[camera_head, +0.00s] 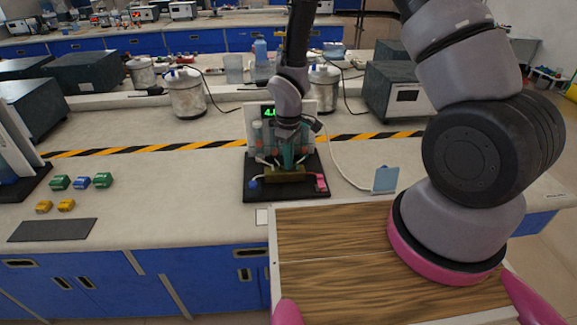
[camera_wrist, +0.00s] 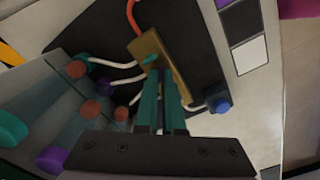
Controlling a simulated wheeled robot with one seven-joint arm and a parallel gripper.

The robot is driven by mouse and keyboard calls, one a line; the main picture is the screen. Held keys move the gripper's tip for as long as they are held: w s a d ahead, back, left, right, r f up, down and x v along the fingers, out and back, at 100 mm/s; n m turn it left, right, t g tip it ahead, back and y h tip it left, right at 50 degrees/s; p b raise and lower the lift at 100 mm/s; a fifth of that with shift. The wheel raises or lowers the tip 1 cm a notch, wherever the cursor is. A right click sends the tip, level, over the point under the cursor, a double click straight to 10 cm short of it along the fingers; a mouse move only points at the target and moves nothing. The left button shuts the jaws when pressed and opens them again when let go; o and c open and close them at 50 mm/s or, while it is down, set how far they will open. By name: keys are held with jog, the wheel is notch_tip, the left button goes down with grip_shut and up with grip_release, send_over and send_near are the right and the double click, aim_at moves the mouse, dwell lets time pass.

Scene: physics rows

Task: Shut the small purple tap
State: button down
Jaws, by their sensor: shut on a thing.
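My gripper (camera_wrist: 162,76) points down at a brass block (camera_wrist: 152,47) on the black base. Its two teal fingers are close together, and their tips are at the block, shut on a small part that they mostly hide. A small teal lever (camera_wrist: 150,59) shows on the block beside the tips. A small purple piece (camera_wrist: 105,85) is to the left, among the thin white tubes; I cannot tell whether it is the tap. A larger purple knob (camera_wrist: 52,160) is at lower left. In the head view my gripper (camera_head: 286,163) is in front of the display panel, above the brass block (camera_head: 285,174).
A white panel with a green display (camera_head: 268,111) stands behind the block. Blue (camera_head: 254,183) and pink (camera_head: 321,182) fittings flank it on the black base (camera_head: 286,194). Small coloured blocks (camera_head: 81,183) lie far left.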

jog(key=m, duration=0.5)
jog(key=shift+m, duration=0.8)
jog(key=m, duration=0.2)
jog(key=shift+m, duration=0.4)
jog(key=c, duration=1.3)
grip_release()
jog(key=shift+m, duration=0.5)
jog(key=shift+c, duration=0.2)
jog(key=shift+r, duration=3.5)
